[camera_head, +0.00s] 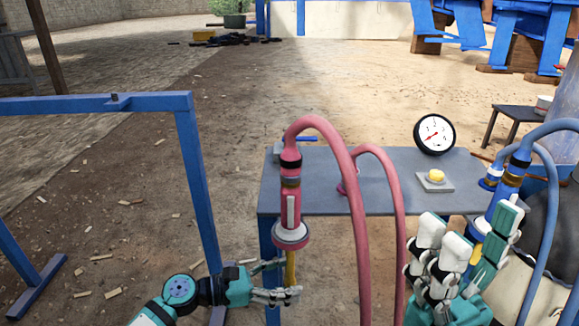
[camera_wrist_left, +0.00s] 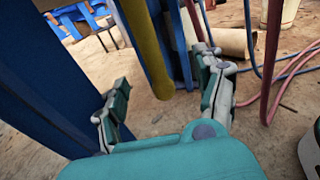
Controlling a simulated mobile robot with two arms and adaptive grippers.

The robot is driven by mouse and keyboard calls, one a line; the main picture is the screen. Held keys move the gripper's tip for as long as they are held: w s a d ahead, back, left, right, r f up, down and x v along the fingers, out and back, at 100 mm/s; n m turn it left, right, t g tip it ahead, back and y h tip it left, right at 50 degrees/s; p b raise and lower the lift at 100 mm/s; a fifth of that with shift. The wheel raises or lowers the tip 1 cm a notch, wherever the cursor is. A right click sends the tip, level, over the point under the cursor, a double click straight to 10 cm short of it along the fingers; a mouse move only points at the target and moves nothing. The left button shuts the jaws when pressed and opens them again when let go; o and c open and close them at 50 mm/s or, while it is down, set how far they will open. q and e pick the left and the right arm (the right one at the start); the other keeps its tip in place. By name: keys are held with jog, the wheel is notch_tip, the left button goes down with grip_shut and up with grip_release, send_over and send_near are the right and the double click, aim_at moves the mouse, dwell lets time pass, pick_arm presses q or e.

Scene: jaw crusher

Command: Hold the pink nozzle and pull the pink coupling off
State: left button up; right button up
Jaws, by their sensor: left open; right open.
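The pink nozzle (camera_head: 291,207) hangs upright at the front left of the grey table in the head view, with a pale flange and a yellow tube (camera_head: 291,268) below. The pink coupling (camera_head: 291,160) joins its top to the pink hose, with dark and brass rings. My left gripper (camera_head: 286,279) is open at the yellow tube's lower end. In the left wrist view the tube (camera_wrist_left: 148,50) stands between the spread fingers (camera_wrist_left: 163,75), with no clear contact. My right gripper (camera_head: 472,230) is open at the right, overlapping the blue nozzle's lower part in the picture.
The grey table (camera_head: 390,195) carries a pressure gauge (camera_head: 434,134) and a yellow button (camera_head: 437,176). Pink hoses (camera_head: 360,230) loop down in front of it. A blue coupling (camera_head: 513,172) and hoses stand at right. A blue frame (camera_head: 195,180) stands at left.

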pick_arm(q)
jog(key=shift+d, duration=0.1)
jog(key=shift+c, duration=0.4)
grip_shut()
dwell(1.1)
